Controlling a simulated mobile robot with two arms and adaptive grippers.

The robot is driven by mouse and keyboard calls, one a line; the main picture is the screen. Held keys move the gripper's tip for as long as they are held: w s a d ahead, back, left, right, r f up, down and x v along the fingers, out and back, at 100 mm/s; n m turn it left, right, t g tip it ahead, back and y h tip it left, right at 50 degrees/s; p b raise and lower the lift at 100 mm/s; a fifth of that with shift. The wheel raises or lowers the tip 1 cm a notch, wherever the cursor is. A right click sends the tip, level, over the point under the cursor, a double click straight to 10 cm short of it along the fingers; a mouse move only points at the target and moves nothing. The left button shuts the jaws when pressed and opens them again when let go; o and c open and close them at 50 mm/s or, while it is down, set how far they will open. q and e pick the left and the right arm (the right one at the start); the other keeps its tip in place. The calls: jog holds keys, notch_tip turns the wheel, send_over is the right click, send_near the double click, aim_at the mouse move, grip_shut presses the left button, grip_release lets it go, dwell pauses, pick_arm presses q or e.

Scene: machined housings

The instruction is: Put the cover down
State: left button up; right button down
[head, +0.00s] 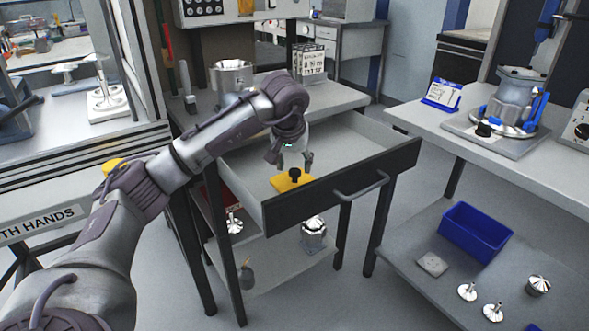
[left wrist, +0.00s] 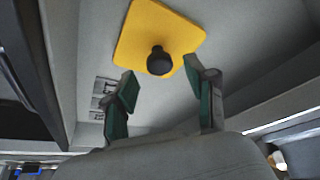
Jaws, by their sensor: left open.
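The cover is a yellow square plate (head: 284,184) with a black knob (head: 295,174). It lies in the open drawer (head: 340,150), near the drawer's front. In the left wrist view the yellow cover (left wrist: 150,24) lies flat on the grey drawer bottom, its knob (left wrist: 159,61) facing the camera. My left gripper (head: 291,160) is above the cover inside the drawer. In the left wrist view its two fingers (left wrist: 161,92) are spread apart with nothing between the tips, and the knob is just beyond them. My right gripper does not show.
The drawer's dark front panel (head: 345,187) and side walls surround the cover. A metal cylinder (head: 231,76) stands on the table above the drawer. At right, a bench carries a metal housing (head: 518,98); a blue bin (head: 468,234) stands on a lower shelf. The drawer's rear right is clear.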

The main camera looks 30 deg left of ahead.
pick_arm(q)
jog(key=p+v, duration=0.1)
jog(key=v, duration=0.7)
jog(key=shift+r, duration=0.2)
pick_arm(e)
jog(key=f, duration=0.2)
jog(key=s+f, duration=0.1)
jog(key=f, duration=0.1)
pick_arm(q)
jog(key=shift+s+f, duration=0.1)
jog(key=shift+s, duration=0.1)
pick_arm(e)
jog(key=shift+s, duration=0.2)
